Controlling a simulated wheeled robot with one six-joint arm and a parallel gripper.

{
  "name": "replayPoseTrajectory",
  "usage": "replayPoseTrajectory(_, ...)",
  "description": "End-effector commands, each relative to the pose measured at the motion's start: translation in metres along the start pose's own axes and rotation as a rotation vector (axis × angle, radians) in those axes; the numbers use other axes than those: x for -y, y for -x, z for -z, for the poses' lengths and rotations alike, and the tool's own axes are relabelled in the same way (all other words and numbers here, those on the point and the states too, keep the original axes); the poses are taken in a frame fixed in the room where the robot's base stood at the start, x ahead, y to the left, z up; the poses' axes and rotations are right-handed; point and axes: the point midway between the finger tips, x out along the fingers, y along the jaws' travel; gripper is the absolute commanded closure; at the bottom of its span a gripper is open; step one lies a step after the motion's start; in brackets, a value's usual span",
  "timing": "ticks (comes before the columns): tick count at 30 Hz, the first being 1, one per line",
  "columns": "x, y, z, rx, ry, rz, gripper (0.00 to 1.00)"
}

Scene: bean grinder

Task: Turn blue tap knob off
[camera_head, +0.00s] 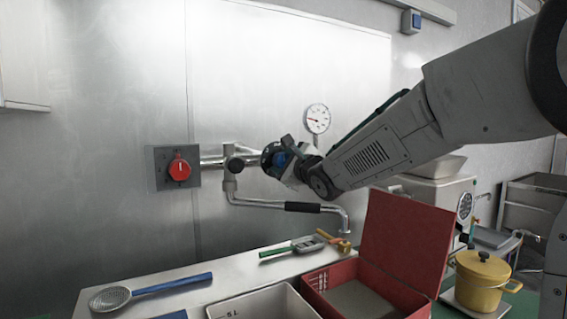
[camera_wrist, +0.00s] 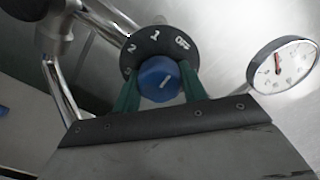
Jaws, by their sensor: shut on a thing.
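The blue tap knob (camera_wrist: 160,80) sits at the centre of a dark round dial (camera_wrist: 143,52) marked "2", "1" and "OFF" in the wrist view. The white line on the knob is slanted. My gripper (camera_wrist: 160,88) has its two green fingers on either side of the knob, shut on it. In the head view the blue knob (camera_head: 279,159) shows partly, at the right end of the wall pipe, with my gripper (camera_head: 285,162) against it. The tap's spout (camera_head: 290,206) with a black sleeve hangs below.
A red knob (camera_head: 179,169) on a grey plate is left of the pipe. A gauge (camera_head: 317,118) is close above my gripper. Below stand an open red box (camera_head: 408,238), a white bin (camera_head: 262,304), a blue-handled strainer (camera_head: 150,290) and a yellow pot (camera_head: 481,279).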

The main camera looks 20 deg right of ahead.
Motion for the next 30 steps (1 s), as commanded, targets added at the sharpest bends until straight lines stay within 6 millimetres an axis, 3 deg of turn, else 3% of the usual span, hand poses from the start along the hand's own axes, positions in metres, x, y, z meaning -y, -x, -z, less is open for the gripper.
replayPoseTrajectory(10, -0.0024, 0.0002, 0.0016, -0.004, -0.13, -0.004, 0.81)
replayPoseTrajectory(26, -0.0026, 0.0002, 0.0017, -0.004, -0.151, -0.004, 0.81)
replayPoseTrajectory(27, -0.0026, 0.0002, 0.0017, -0.004, -0.151, -0.004, 0.47)
replayPoseTrajectory(28, -0.0026, 0.0002, 0.0016, -0.004, -0.151, -0.004, 0.38)
replayPoseTrajectory(30, -0.0021, 0.0002, 0.0013, -0.003, -0.15, -0.003, 0.36)
